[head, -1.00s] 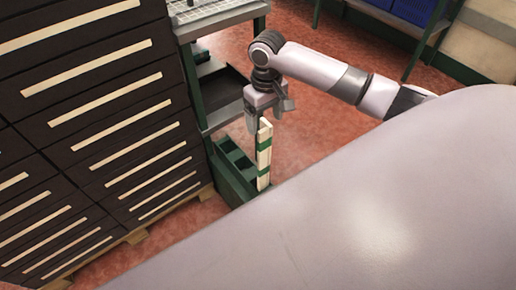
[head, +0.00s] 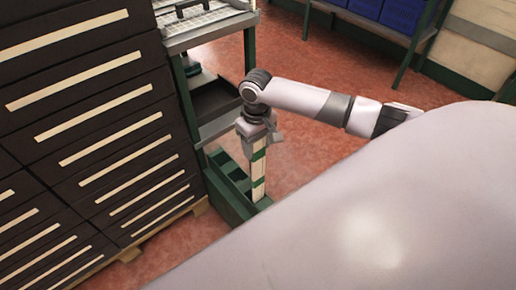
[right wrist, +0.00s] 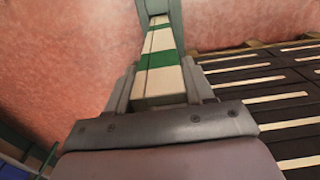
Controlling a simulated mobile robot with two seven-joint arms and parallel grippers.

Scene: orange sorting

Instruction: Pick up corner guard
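The corner guard (head: 259,175) is a long cream strip with green bands. It stands upright at the near right end of a green holder (head: 226,187) on the floor. My right gripper (head: 259,143) is at its top end, pointing down. In the right wrist view, the corner guard (right wrist: 160,78) fills the space between the two fingers of the gripper (right wrist: 160,82), with a finger against each side. Its lower end runs away toward the holder. My left gripper is not in view.
A dark drawer cabinet (head: 95,120) stands left of the holder. A grey metal shelf cart (head: 205,35) stands behind it. A rack with blue bins (head: 400,14) is at the back right. The red floor (head: 310,120) right of the holder is clear.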

